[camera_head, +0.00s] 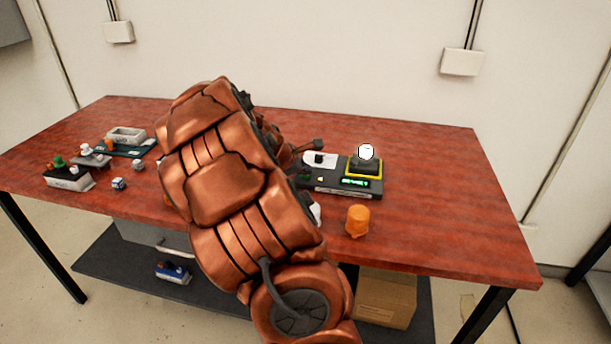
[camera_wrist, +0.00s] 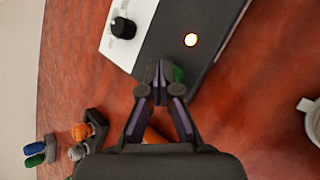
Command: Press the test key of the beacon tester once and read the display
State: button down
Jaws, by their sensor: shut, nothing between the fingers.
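The beacon tester (camera_head: 335,189) is a dark box on the right half of the red-brown table. It has a white panel with a black knob (camera_wrist: 122,27), a lit pale-yellow lamp (camera_wrist: 190,40), and a display (camera_head: 355,182) with green characters too small to read. A beacon with a white top (camera_head: 366,152) stands on its yellow-edged pad. A green part (camera_wrist: 178,73), which looks like the key, is partly hidden by my fingertips. My gripper (camera_wrist: 160,74) is shut and empty over the tester beside it; whether it touches is unclear. My arm hides the gripper in the head view.
An orange cap (camera_head: 357,221) stands on the table in front of the tester. At the left are a grey tray (camera_head: 127,136), a holder with coloured caps (camera_head: 68,178) and small loose parts. The table's right end is clear.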

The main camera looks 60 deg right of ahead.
jog(key=shift+f, duration=0.2)
jog(key=shift+r, duration=0.1)
dwell(0.4)
jog(key=shift+r+p, duration=0.65)
jog(key=shift+r, duration=0.15)
jog(key=shift+r+p, duration=1.95)
jog(key=shift+r, duration=0.6)
